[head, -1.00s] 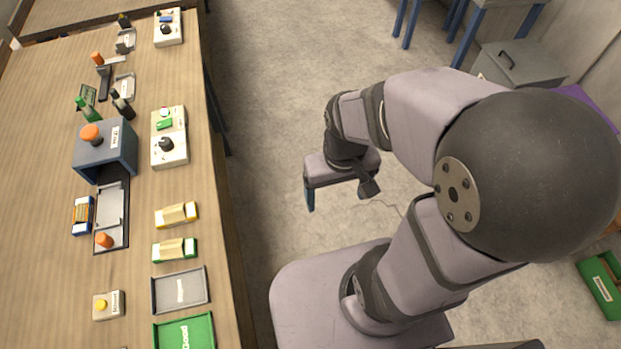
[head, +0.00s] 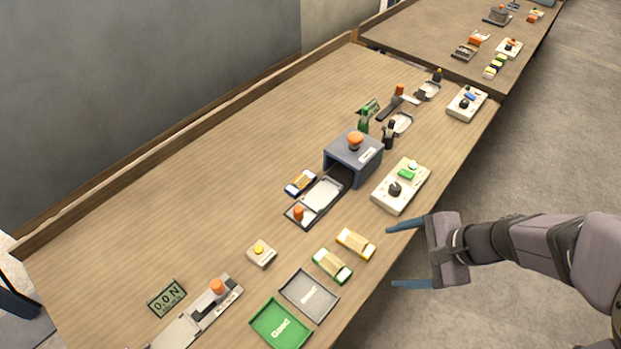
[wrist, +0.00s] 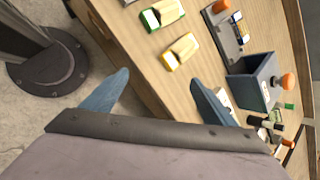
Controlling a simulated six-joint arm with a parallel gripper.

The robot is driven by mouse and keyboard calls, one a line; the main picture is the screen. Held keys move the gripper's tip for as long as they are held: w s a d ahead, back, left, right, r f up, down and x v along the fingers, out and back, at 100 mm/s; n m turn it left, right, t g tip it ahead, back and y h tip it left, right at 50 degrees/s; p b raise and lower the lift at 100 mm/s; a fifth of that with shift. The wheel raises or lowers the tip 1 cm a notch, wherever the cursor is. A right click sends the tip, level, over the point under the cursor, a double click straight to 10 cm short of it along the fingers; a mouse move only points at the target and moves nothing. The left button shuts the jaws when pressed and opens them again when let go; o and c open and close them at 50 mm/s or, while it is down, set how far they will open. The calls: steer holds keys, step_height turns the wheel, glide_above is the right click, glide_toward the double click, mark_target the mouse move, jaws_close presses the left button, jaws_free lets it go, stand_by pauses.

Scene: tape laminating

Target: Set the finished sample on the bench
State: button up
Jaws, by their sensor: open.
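My gripper (head: 391,257) is open and empty, its two blue fingers pointing at the bench's front edge. In the wrist view the gripper (wrist: 160,78) has nothing between its fingers. No piece is clearly marked as the finished sample. A yellow-ended block (head: 356,243) and a green-ended block (head: 332,265), both with tan middles, lie on the bench (head: 215,205) in front of the fingers, apart from them. They also show in the wrist view as the yellow block (wrist: 181,52) and green block (wrist: 162,13). A pale plate (head: 322,195) lies on a track before the blue-grey box.
The blue-grey box (head: 368,165) has an orange knob. A control box (head: 411,180) stands right of it. A grey tray (head: 309,295) and a green "Good" tray (head: 280,325) lie at the front. A force readout (head: 167,298) stands at left. The bench's back left is clear.

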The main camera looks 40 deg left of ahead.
mark_target(301, 180)
steer(key=a+m+y, duration=0.1)
steer(key=a, duration=0.2)
steer(key=w+a+m+y+b, duration=0.1)
steer(key=a, duration=0.3)
steer(key=w+a+m, duration=0.1)
steer(key=a+m, duration=0.1)
steer(key=a, duration=0.2)
steer(key=shift+w+a+y, duration=0.15)
steer(key=shift+a+y, duration=0.1)
steer(key=shift+y, duration=0.15)
steer(key=a+m+y+b, duration=0.1)
steer(key=a+b, duration=0.1)
steer(key=a, duration=0.2)
steer(key=w+a+f+m+y+b, duration=0.1)
steer(key=a+m+b, duration=0.1)
steer(key=a, duration=0.2)
steer(key=w+a+f+m+y+b, duration=0.1)
steer(key=a+m+b, duration=0.1)
steer(key=a, duration=0.2)
steer(key=shift+a+f+t, duration=0.1)
steer(key=shift+a+t, duration=0.25)
steer(key=shift+t, duration=0.05)
steer(key=shift+a+m+y+b, duration=0.4)
steer(key=shift+a+y+b, duration=0.1)
steer(key=shift+a, duration=0.15)
steer(key=shift+p+x, duration=1.3)
steer(key=shift+x, duration=2.3)
steer(key=shift+w, duration=0.1)
steer(key=shift+r, duration=0.25)
steer(key=c, duration=0.9)
